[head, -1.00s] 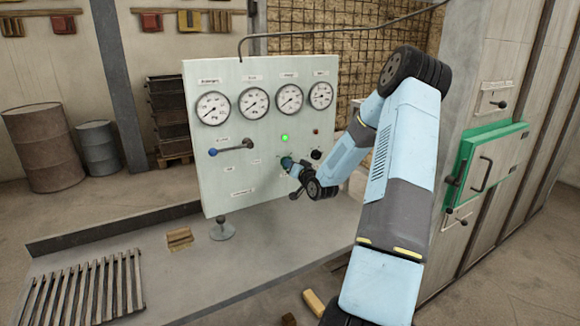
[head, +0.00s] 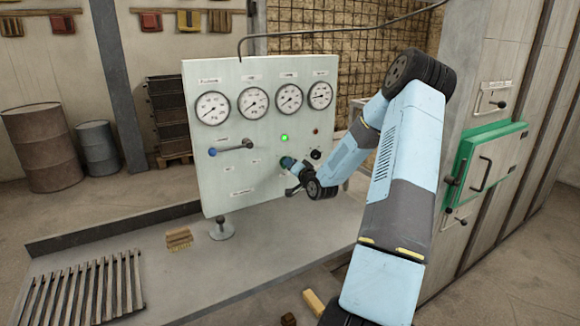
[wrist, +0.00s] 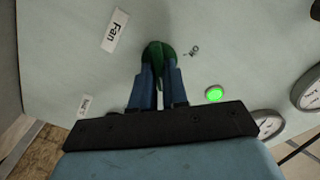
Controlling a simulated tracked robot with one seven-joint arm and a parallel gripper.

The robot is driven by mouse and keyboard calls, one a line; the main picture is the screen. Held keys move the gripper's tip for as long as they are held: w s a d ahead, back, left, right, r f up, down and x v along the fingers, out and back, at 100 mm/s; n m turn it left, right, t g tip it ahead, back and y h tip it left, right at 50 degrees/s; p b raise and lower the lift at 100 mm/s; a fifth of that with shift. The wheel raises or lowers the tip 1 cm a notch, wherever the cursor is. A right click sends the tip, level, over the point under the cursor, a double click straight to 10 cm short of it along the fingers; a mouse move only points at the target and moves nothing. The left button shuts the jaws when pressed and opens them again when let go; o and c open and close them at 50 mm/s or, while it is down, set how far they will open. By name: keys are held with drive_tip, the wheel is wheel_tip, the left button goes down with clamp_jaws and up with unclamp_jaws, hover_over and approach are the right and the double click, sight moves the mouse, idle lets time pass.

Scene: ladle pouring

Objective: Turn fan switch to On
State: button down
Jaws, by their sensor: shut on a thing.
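The fan switch is a dark green knob (wrist: 158,52) on the pale control panel (head: 240,170). In the wrist view it sits between a "Fan" label (wrist: 114,31) and a small "On" mark (wrist: 193,51). My gripper (wrist: 157,72) is shut on the knob, with its blue fingers on both sides of it. In the head view my gripper (head: 287,163) reaches the lower right of the panel, and my wrist hides most of the knob there. A green light (head: 284,138) glows just above; it also shows in the wrist view (wrist: 214,94).
Several round gauges (head: 253,102) line the panel's top. A green furnace door (head: 487,165) stands at far right.

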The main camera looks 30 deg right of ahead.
drive_tip(key=c, duration=1.1)
unclamp_jaws()
drive_tip(key=shift+d+f, duration=0.1)
drive_tip(key=shift+c, duration=0.2)
drive_tip(key=s, duration=1.3)
drive_tip(key=shift+s+d, duration=0.2)
drive_tip(key=shift+s, duration=0.2)
drive_tip(key=s+a+r+n+g+h, duration=0.2)
drive_tip(key=s+a+r+n+g, duration=0.15)
drive_tip(key=a+r, duration=0.25)
drive_tip(key=s+a+r+n+g+h, duration=0.1)
drive_tip(key=s+a+r+n+g, duration=0.15)
drive_tip(key=a+r+g, duration=0.35)
drive_tip(key=s+a+r+n+g, duration=0.1)
drive_tip(key=s+a+r, duration=0.2)
drive_tip(key=s, duration=0.5)
drive_tip(key=s+a+r+n+g+y, duration=0.1)
drive_tip(key=s+a+r, duration=0.2)
drive_tip(key=s, duration=0.6)
drive_tip(key=s+a+r+g+y, duration=0.1)
drive_tip(key=s+a+r, duration=0.2)
drive_tip(key=s+a, duration=0.4)
drive_tip(key=shift+s+n, duration=0.4)
drive_tip(key=shift+s, duration=0.25)
